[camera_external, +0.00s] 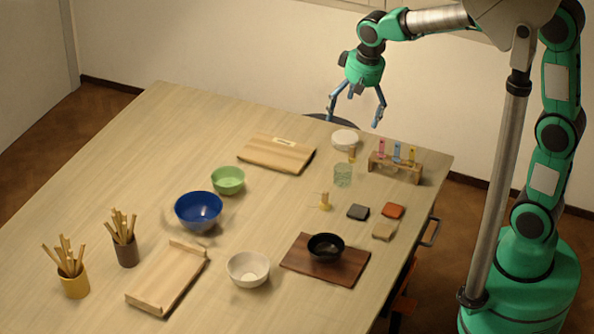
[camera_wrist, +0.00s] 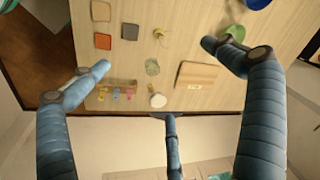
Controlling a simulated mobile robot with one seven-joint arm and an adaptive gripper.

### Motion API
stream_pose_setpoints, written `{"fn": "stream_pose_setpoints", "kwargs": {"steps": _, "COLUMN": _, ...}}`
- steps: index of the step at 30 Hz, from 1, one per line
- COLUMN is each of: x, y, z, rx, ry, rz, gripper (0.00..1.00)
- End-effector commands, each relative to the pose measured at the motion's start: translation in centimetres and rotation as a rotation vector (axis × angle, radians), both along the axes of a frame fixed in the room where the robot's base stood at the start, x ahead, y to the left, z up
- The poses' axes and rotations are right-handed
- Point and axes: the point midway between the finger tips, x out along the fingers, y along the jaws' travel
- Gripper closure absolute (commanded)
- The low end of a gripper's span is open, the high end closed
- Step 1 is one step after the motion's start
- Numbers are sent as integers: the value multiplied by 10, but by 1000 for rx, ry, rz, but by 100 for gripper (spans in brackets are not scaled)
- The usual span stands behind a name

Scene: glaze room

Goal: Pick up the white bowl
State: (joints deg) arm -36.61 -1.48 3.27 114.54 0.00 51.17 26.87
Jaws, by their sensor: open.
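The white bowl (camera_external: 248,269) stands upright on the front part of the table, left of the dark wooden board. It looks empty. It does not show in the wrist view. My gripper (camera_external: 356,112) is open and empty, high above the back edge of the table, far from the bowl. Its spread fingers also show in the wrist view (camera_wrist: 158,68), with nothing between them close by. A separate white round dish (camera_external: 345,139) lies near the back edge, below my gripper; it also shows in the wrist view (camera_wrist: 158,100).
A black bowl (camera_external: 326,247) sits on the dark board (camera_external: 298,265) right of the white bowl. A wooden tray (camera_external: 165,280) lies to its left, a blue bowl (camera_external: 198,211) and green bowl (camera_external: 228,180) behind. A vial rack (camera_external: 395,169) and glass (camera_external: 342,175) stand near the back.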

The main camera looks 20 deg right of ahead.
Motion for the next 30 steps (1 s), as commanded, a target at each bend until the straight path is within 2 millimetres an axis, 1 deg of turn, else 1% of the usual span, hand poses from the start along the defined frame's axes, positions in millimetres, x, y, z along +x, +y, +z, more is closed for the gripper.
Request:
{"fn": "stream_pose_setpoints", "kwargs": {"steps": 1, "x": -1, "y": 21, "z": -6, "rx": -6, "ry": 13, "rz": 12, "gripper": 0}}
{"fn": "stream_pose_setpoints", "kwargs": {"steps": 3, "x": -2, "y": 46, "z": -15, "rx": -11, "ry": 29, "rz": 21, "gripper": 0}}
{"fn": "stream_pose_setpoints", "kwargs": {"steps": 8, "x": -11, "y": 105, "z": -37, "rx": -27, "ry": 59, "rz": 44, "gripper": 0}}
{"fn": "stream_pose_setpoints", "kwargs": {"steps": 9, "x": -14, "y": 120, "z": -43, "rx": -30, "ry": 66, "rz": 49, "gripper": 0}}
{"fn": "stream_pose_setpoints", "kwargs": {"steps": 14, "x": -32, "y": 177, "z": -70, "rx": -50, "ry": 94, "rz": 70, "gripper": 0}}
{"fn": "stream_pose_setpoints", "kwargs": {"steps": 18, "x": -54, "y": 226, "z": -98, "rx": -70, "ry": 116, "rz": 88, "gripper": 0}}
{"fn": "stream_pose_setpoints", "kwargs": {"steps": 20, "x": -65, "y": 246, "z": -110, "rx": -81, "ry": 125, "rz": 95, "gripper": 0}}
{"fn": "stream_pose_setpoints", "kwargs": {"steps": 21, "x": -73, "y": 260, "z": -118, "rx": -86, "ry": 131, "rz": 100, "gripper": 0}}
{"fn": "stream_pose_setpoints", "kwargs": {"steps": 24, "x": -95, "y": 291, "z": -140, "rx": -102, "ry": 143, "rz": 112, "gripper": 0}}
{"fn": "stream_pose_setpoints", "kwargs": {"steps": 27, "x": -116, "y": 317, "z": -160, "rx": -117, "ry": 153, "rz": 122, "gripper": 0}}
{"fn": "stream_pose_setpoints", "kwargs": {"steps": 30, "x": -133, "y": 337, "z": -176, "rx": -129, "ry": 160, "rz": 129, "gripper": 0}}
